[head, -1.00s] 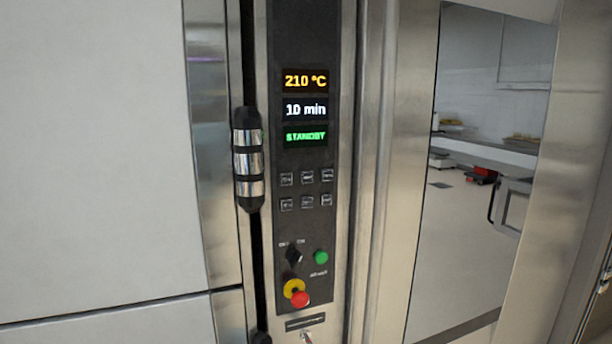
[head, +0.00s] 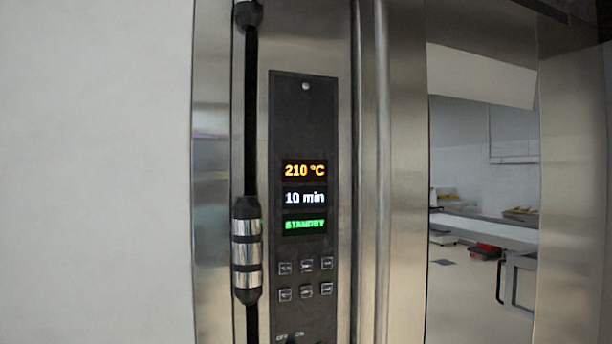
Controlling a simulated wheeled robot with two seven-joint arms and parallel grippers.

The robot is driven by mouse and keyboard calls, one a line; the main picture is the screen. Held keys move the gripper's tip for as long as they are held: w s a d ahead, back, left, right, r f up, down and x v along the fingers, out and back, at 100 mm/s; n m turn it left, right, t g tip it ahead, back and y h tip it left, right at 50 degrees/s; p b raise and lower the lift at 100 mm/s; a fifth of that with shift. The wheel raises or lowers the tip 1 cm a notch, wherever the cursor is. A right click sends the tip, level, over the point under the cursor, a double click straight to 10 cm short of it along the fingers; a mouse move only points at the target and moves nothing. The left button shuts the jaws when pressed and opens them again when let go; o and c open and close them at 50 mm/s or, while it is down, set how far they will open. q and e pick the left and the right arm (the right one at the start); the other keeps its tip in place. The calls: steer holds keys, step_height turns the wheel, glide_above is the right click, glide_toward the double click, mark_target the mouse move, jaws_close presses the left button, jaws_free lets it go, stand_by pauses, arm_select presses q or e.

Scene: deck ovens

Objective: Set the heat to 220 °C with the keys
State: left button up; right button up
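The black control panel (head: 305,120) stands upright on the steel oven front. Its top display (head: 305,171) reads 210 °C in orange. The display below (head: 305,198) reads 10 min in white, and the lowest display (head: 305,224) reads STANDBY in green. Under them are two rows of three small keys (head: 306,279); their labels are too small to read. The bottom of the panel is cut off by the frame edge. Neither of my grippers is in view.
A vertical door handle (head: 247,250) with black and chrome parts stands out just left of the panel. A plain white wall panel (head: 95,170) fills the left. At the right, glass or an opening shows a counter (head: 490,230) and a red item (head: 486,249).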

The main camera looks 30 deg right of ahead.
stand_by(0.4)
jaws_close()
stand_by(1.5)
